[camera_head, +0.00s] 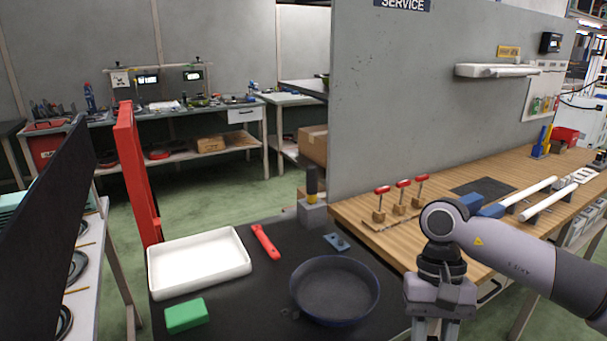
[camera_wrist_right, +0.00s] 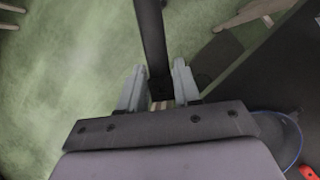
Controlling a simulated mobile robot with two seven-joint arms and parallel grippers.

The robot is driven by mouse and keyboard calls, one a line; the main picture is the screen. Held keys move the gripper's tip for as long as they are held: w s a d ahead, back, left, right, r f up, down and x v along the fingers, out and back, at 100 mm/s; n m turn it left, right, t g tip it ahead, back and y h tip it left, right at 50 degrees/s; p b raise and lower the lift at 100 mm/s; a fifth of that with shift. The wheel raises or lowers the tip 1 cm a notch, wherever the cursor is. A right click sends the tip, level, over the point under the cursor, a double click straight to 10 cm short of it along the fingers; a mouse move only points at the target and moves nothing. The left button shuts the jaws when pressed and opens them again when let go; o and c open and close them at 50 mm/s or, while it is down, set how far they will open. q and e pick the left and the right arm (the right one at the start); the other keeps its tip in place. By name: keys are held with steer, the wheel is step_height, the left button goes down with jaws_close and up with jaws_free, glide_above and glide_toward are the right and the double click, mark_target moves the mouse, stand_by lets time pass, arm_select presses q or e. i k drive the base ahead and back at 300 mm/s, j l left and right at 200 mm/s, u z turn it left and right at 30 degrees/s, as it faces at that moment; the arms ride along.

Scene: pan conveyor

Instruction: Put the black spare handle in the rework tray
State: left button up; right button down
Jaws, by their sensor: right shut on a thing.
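The black handle (camera_wrist_right: 152,45) is a long dark bar between the two grey fingers of my right gripper (camera_wrist_right: 158,88) in the right wrist view, extending away from them. My right gripper is shut on it. In the head view the right gripper (camera_head: 437,325) points down at the bottom edge, right of the pan, and I cannot make out the handle there. The white rework tray (camera_head: 162,288) lies on the dark surface at the left and looks empty. My left gripper is not in view.
Between tray and gripper lie a red handle (camera_head: 265,242) and a dark blue-rimmed pan (camera_head: 335,290). A green block (camera_head: 186,315) is in front of the tray. A blue part (camera_head: 337,242) lies behind the pan. A red post (camera_head: 137,175) rises behind the tray.

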mark_target(230, 255)
steer(key=u, duration=1.15)
steer(key=i+j+u, duration=0.4)
steer(key=j, duration=0.2)
